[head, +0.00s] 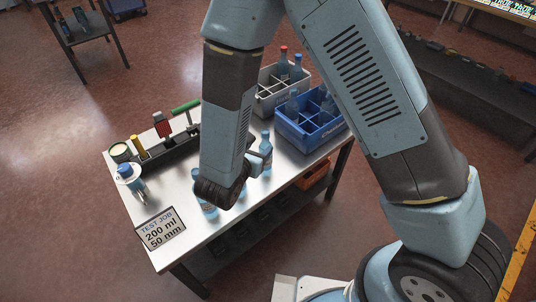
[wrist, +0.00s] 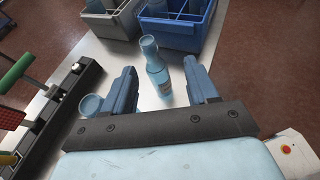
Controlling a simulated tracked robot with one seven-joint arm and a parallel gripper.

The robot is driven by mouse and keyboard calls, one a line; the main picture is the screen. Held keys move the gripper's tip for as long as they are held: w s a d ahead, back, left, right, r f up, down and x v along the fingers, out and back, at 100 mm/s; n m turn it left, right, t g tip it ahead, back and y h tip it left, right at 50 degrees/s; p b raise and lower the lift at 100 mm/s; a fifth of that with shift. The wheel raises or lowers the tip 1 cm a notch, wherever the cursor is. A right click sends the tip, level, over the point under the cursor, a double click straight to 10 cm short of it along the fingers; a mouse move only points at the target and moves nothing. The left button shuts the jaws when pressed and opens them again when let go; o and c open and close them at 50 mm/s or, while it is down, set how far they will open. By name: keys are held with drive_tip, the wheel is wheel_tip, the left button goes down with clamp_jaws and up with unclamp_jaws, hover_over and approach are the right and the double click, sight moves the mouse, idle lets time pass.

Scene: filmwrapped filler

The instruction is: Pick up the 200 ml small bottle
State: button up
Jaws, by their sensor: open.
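My gripper (wrist: 163,80) is open and empty above the bench, its two fingers apart in the wrist view. A blue bottle with a narrow neck (wrist: 157,68) stands upright between and beyond the fingertips; it also shows in the head view (head: 266,147). Another blue bottle (wrist: 90,104) is left of the left finger, partly hidden by it. In the head view a blue bottle (head: 208,208) stands below my wrist, partly covered. A sign (head: 161,229) on the bench reads "TEST JOB 200 ml 50 mm". I cannot tell which bottle is the 200 ml one.
A grey crate (head: 259,108) and a blue crate (head: 312,139), both with dividers and bottles, stand at the bench's far end. A dark tool rack (head: 167,154) runs along the left. A blue-and-white container (head: 128,174) is at the left edge. Clear metal lies around the sign.

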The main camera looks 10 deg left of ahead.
sight(264, 139)
drive_tip(key=shift+n+y, duration=0.5)
drive_tip(key=x, duration=0.4)
drive_tip(key=a+f+x, duration=0.1)
drive_tip(key=x, duration=0.3)
drive_tip(key=f+x, duration=0.1)
drive_tip(key=x, duration=0.4)
drive_tip(key=shift+s+a, duration=0.2)
drive_tip(key=shift+s, duration=0.1)
clamp_jaws()
